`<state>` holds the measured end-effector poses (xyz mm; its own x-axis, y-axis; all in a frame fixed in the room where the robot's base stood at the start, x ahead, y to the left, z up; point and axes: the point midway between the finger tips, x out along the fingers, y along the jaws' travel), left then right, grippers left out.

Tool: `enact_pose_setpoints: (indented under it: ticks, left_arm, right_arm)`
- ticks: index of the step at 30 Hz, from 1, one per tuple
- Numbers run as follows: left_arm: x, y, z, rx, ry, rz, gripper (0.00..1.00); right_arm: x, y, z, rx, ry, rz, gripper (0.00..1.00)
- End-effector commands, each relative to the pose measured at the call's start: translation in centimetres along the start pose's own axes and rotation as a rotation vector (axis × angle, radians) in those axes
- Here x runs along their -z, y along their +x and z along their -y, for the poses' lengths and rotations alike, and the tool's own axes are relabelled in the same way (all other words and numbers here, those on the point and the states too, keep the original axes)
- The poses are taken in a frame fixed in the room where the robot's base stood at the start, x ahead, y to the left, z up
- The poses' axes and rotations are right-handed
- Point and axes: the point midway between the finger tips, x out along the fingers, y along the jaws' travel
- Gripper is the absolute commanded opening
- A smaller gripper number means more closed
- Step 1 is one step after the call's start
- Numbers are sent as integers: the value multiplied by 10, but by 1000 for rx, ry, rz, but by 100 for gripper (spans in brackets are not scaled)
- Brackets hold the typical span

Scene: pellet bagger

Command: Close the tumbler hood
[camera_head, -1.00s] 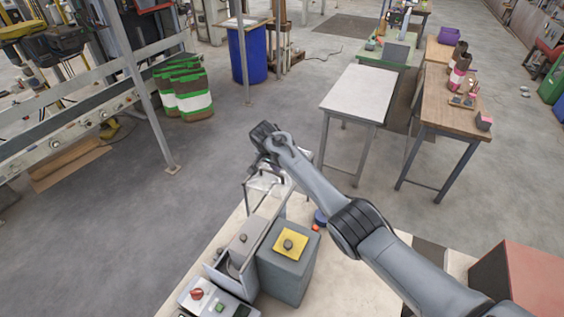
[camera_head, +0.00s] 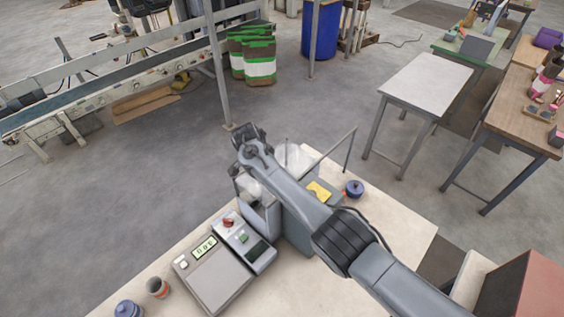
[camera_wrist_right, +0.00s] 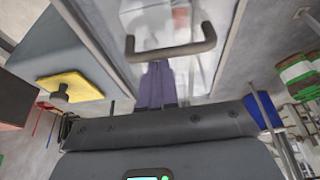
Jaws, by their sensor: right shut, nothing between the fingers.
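The clear tumbler hood (camera_head: 291,157) shows behind my right arm in the head view, with a thin grey frame (camera_head: 352,148) rising on its right. In the right wrist view the clear hood panel (camera_wrist_right: 165,18) fills the top middle, with a dark bar handle (camera_wrist_right: 172,53) across it. My right gripper (camera_wrist_right: 157,66) is shut and empty, its fingers just below the handle in that picture. I cannot tell whether they touch it. In the head view my right arm hides much of the machine, and its fingers are hard to make out. My left gripper is not in view.
A grey box with a yellow plate (camera_head: 319,191) stands beside the hood. A scale (camera_head: 212,279), a control box (camera_head: 245,243), a cup (camera_head: 157,287) and blue round items (camera_head: 353,188) are on the bench (camera_head: 402,223). A red box (camera_head: 535,290) is at right.

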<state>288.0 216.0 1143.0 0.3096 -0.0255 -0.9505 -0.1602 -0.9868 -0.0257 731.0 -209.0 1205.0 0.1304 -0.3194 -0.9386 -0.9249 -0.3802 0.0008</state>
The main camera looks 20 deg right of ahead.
Motion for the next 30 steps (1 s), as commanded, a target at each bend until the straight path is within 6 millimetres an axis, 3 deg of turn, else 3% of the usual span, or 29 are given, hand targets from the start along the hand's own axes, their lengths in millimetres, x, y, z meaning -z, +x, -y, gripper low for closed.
enact_pose_setpoints:
  ticks: [20, 26, 30]
  left_arm:
    - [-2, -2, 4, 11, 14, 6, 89]
    - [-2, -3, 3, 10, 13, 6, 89]
    - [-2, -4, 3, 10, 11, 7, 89]
  right_arm:
    - [-11, -4, 3, 1, -5, 3, 0]
    - [4, -3, 0, -1, 3, 0, 0]
    - [28, 2, -6, -6, 18, -4, 0]
